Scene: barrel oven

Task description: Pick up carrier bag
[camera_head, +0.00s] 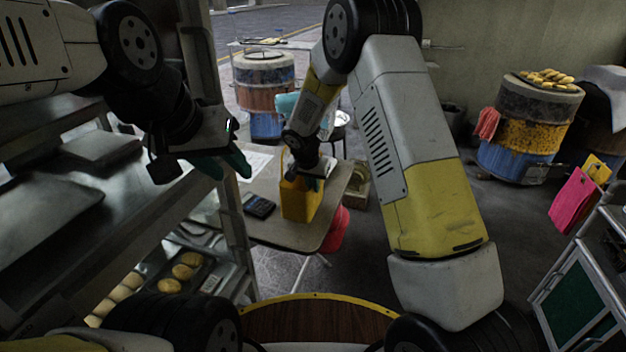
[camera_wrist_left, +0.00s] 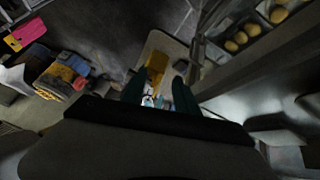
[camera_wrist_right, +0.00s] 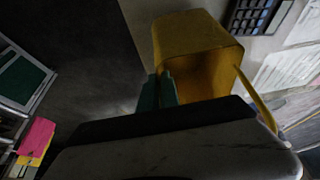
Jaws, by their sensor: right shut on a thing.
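The yellow carrier bag (camera_head: 300,202) stands upright on the small table (camera_head: 258,226). In the right wrist view its open top faces the camera, with the bag (camera_wrist_right: 188,32) tan-yellow and a strap-like handle at its right. My right gripper (camera_head: 314,183) is shut on the bag's rim; its green fingers (camera_wrist_right: 159,92) are close together at the left edge of the opening. The bag also shows in the left wrist view (camera_wrist_left: 157,62). My left gripper (camera_head: 230,163) is empty, left of and above the bag, with its fingers (camera_wrist_left: 160,94) apart.
A dark calculator (camera_head: 259,205) and papers (camera_head: 255,160) lie on the table beside the bag. A metal rack with bread trays (camera_head: 190,268) stands close on the left. Barrel ovens (camera_head: 528,130) stand behind at right. A red stool (camera_head: 337,230) is partly under the table.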

